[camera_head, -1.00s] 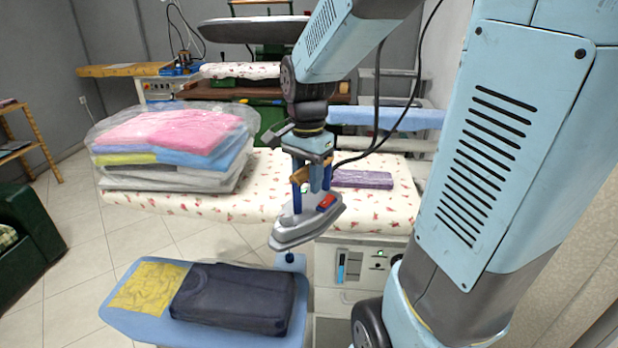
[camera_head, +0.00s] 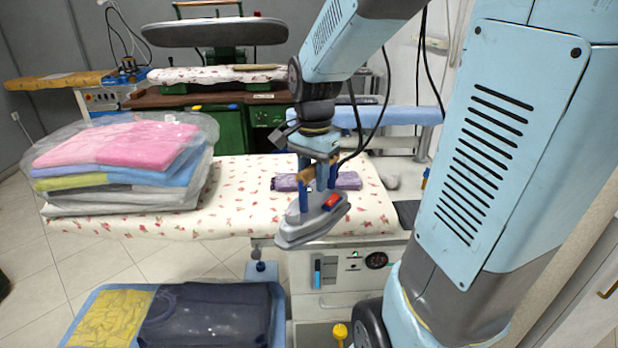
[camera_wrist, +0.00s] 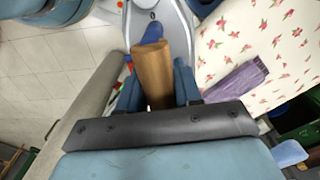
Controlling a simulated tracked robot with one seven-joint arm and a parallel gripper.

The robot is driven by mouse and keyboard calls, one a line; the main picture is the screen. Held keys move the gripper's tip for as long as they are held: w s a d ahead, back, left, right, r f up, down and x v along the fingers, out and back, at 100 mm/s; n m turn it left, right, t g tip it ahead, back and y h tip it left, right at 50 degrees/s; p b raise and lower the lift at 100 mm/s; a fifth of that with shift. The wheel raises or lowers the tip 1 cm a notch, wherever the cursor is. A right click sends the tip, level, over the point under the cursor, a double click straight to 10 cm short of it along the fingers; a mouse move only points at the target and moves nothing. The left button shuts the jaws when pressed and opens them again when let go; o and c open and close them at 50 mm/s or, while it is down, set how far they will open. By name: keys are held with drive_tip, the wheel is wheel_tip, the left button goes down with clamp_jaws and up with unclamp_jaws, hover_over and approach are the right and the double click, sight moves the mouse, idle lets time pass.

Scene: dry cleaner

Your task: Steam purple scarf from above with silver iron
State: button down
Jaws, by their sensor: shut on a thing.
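The silver iron (camera_head: 312,222) has a grey body, a red button and a wooden handle, also seen in the wrist view (camera_wrist: 153,72). My gripper (camera_head: 318,178) is shut on that handle and holds the iron in the air, at the near edge of the floral ironing board (camera_head: 235,200). The folded purple scarf (camera_head: 347,181) lies on the board, behind the iron in the head view and partly hidden by my gripper. In the wrist view the scarf (camera_wrist: 236,87) lies to the right of the iron, apart from it.
Plastic-wrapped folded laundry (camera_head: 120,165) sits on the board's left. A blue tray (camera_head: 92,300) with yellow and dark cloth is below in front. A control panel (camera_head: 350,266) is under the board. The board's middle is clear.

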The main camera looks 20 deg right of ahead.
drive_tip(key=shift+w+r, duration=0.1)
drive_tip(key=w+d+r+m, duration=0.1)
drive_tip(key=w+d+r, duration=0.1)
drive_tip(key=w+d, duration=1.8)
drive_tip(key=shift+w+d+r, duration=0.35)
drive_tip(key=shift+d, duration=0.65)
drive_tip(key=shift+f, duration=0.2)
